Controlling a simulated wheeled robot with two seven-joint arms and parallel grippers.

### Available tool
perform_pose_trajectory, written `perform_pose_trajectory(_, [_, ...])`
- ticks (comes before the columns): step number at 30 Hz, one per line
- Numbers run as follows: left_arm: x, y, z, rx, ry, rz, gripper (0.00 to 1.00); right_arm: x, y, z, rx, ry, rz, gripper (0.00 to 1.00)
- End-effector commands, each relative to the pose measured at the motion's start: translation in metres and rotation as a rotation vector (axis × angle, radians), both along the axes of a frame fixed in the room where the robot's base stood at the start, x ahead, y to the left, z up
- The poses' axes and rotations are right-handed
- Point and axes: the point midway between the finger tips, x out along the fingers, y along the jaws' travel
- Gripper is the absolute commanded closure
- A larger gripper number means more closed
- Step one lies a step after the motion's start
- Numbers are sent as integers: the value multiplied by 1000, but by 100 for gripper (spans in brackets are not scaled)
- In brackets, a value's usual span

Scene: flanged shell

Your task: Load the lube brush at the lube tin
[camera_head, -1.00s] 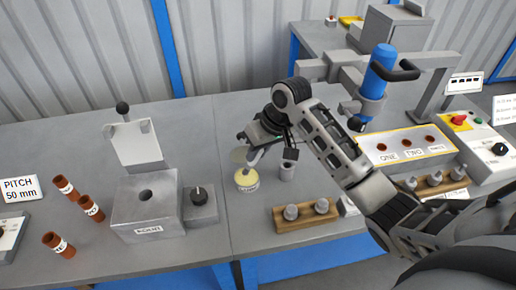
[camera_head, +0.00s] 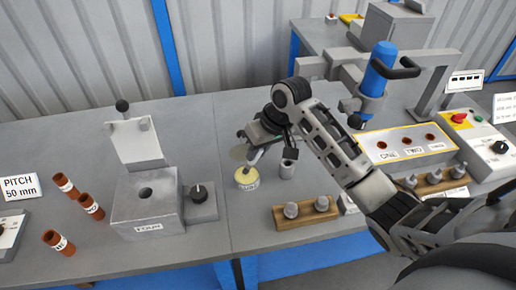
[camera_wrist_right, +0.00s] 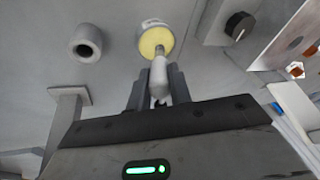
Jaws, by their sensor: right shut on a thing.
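The lube tin (camera_head: 247,181) is a small round pot with pale yellow contents, standing on the grey bench; it also shows in the right wrist view (camera_wrist_right: 149,43). A grey disc, perhaps its lid, stands tilted behind it. My right gripper (camera_wrist_right: 159,92) is shut on the lube brush (camera_wrist_right: 159,66), a pale, rounded piece between the fingers. The brush points down at the tin and its end overlaps the yellow surface; I cannot tell how deep it reaches. In the head view the gripper (camera_head: 257,146) is just above the tin. My left gripper is not in view.
A grey hollow cylinder (camera_head: 288,160) stands close right of the tin. A wooden rack (camera_head: 305,213) with grey plugs lies in front of it. A grey block (camera_head: 147,207) with a hole and a knob box (camera_head: 200,203) are to the left, beside several brown tubes (camera_head: 90,206).

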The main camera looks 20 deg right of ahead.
Motion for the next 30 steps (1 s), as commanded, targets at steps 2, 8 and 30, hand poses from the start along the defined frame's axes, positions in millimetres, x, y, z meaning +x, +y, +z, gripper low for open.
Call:
perform_pose_trajectory(2, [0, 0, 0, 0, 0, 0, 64, 0, 0, -1, 0, 0, 0, 100])
perform_pose_trajectory(8, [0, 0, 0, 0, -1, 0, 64, 0, 0, -4, 0, 1, 0, 100])
perform_pose_trajectory(30, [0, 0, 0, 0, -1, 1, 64, 0, 0, -7, 0, 1, 0, 100])
